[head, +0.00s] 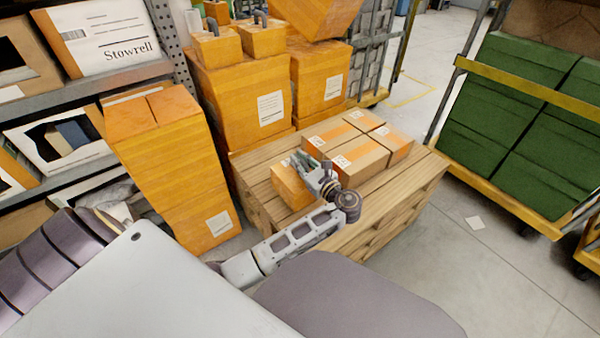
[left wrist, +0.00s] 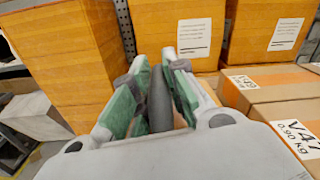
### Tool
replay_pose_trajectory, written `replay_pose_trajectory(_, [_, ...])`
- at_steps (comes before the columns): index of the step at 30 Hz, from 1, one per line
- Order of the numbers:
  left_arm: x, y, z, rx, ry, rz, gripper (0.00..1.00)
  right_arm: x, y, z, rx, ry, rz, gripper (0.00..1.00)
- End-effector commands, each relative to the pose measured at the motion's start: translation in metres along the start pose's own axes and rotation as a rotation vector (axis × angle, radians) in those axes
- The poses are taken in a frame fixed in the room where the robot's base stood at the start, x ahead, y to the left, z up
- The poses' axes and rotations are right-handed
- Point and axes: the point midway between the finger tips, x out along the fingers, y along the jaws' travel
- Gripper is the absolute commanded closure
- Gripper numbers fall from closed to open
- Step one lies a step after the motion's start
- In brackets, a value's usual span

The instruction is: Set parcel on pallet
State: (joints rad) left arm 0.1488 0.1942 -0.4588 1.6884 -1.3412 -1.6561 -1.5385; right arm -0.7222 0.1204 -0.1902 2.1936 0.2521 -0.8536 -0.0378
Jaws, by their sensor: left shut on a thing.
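My left gripper (head: 303,160) is shut on the grey upright handle of a small orange parcel (head: 289,188). In the left wrist view, the gripper's green-padded fingers (left wrist: 155,92) close on either side of the handle (left wrist: 160,98); the parcel's body is hidden there. In the head view, the parcel is over the left part of the wooden pallet (head: 400,190), beside the flat cartons on it. I cannot tell whether its underside touches the boards. The gripper and wrist cover its right side. My right gripper is not in view.
Several labelled flat cartons (head: 358,160) occupy the back of the pallet. Tall orange boxes (head: 175,165) stand to its left and orange stacks (head: 240,95) behind it. A shelf rack is at left. A yellow-framed cart with green crates (head: 510,120) stands at right. The pallet's front boards are bare.

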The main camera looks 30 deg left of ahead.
Motion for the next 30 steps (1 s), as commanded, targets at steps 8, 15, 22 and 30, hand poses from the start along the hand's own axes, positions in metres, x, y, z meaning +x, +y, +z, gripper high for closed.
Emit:
replay_pose_trajectory(8, [0.0, 0.002, -0.012, -0.002, -0.003, 0.0, 1.0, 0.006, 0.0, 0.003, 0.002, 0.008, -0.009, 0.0])
replay_pose_trajectory(15, [0.001, 0.006, -0.033, -0.003, -0.003, 0.0, 1.0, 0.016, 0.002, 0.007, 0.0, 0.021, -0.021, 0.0])
replay_pose_trajectory(22, [0.001, 0.009, -0.045, -0.003, -0.003, 0.0, 1.0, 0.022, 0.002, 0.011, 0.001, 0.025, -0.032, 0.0])
replay_pose_trajectory(30, [0.001, 0.009, -0.046, -0.004, -0.004, -0.001, 1.0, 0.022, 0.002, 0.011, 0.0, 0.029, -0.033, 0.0])
